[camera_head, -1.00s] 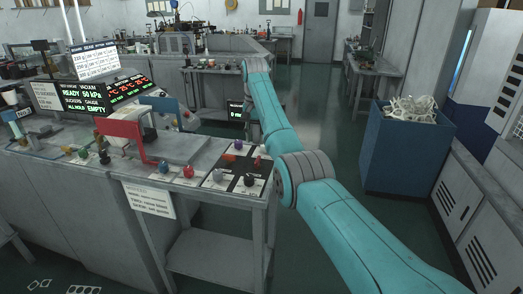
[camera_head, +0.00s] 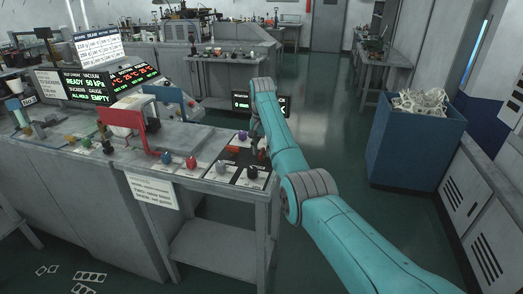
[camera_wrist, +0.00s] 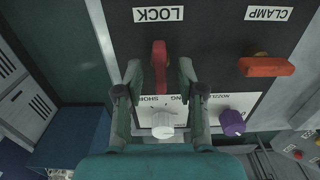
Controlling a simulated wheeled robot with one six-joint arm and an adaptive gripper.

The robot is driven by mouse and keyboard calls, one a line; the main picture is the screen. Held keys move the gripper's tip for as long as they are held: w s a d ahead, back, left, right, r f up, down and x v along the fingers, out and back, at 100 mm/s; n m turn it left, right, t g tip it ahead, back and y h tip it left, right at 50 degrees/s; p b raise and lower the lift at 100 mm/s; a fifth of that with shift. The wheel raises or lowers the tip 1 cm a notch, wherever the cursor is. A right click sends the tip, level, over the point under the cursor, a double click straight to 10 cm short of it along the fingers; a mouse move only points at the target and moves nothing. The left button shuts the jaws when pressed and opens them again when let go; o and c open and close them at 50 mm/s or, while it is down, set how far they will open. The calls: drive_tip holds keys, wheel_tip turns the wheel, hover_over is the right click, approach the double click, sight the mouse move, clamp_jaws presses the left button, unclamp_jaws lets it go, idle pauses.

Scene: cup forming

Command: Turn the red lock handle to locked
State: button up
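The red lock handle (camera_wrist: 159,56) stands under the LOCK label (camera_wrist: 158,14) on a dark panel in the wrist view, where the lettering is upside down. Its bar runs up and down the picture. My gripper (camera_wrist: 160,72) is open, with one finger on each side of the handle. Small gaps show between the fingers and the bar, so it is not gripped. In the head view my gripper (camera_head: 257,143) is down at the right end of the bench, and it hides part of the handle there.
A second red-orange handle (camera_wrist: 267,66) lies crosswise under the CLAMP label. A white knob (camera_wrist: 163,123) and a purple knob (camera_wrist: 232,122) sit close by. In the head view a red frame (camera_head: 122,125) stands left on the bench. A blue bin (camera_head: 408,145) stands right.

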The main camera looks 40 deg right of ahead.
drive_tip(key=shift+f, duration=0.2)
clamp_jaws()
